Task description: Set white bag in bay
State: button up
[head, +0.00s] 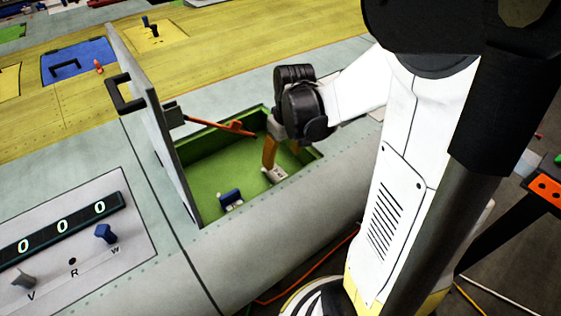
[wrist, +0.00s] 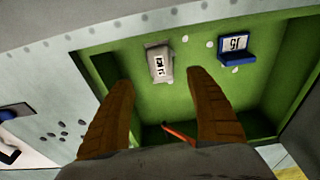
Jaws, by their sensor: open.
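The white bag (head: 277,175), small and pale with a dark printed label, lies on the green floor of the open bay (head: 197,152). In the wrist view the bag (wrist: 153,74) is just beyond my fingertips, roughly centred between them. My gripper (head: 268,168) reaches down into the bay over the bag. In the wrist view its two brown fingers (wrist: 161,80) are spread apart with nothing between them. Whether a fingertip touches the bag cannot be told.
A blue bracket (head: 230,198) with a white label stands on the bay floor; it also shows in the wrist view (wrist: 236,56). The raised door (head: 150,115) with a black handle stands along the bay's left side. An orange rod (head: 220,125) crosses the bay's back.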

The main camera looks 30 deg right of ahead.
jog(key=s+a+r+t, duration=0.5)
jog(key=s+a+r, duration=0.3)
jog(key=a+r, duration=0.4)
jog(key=shift+s+a+r, duration=0.25)
jog(key=shift+s+a, duration=0.05)
jog(key=shift+a, duration=0.55)
jog(key=shift+c, duration=0.2)
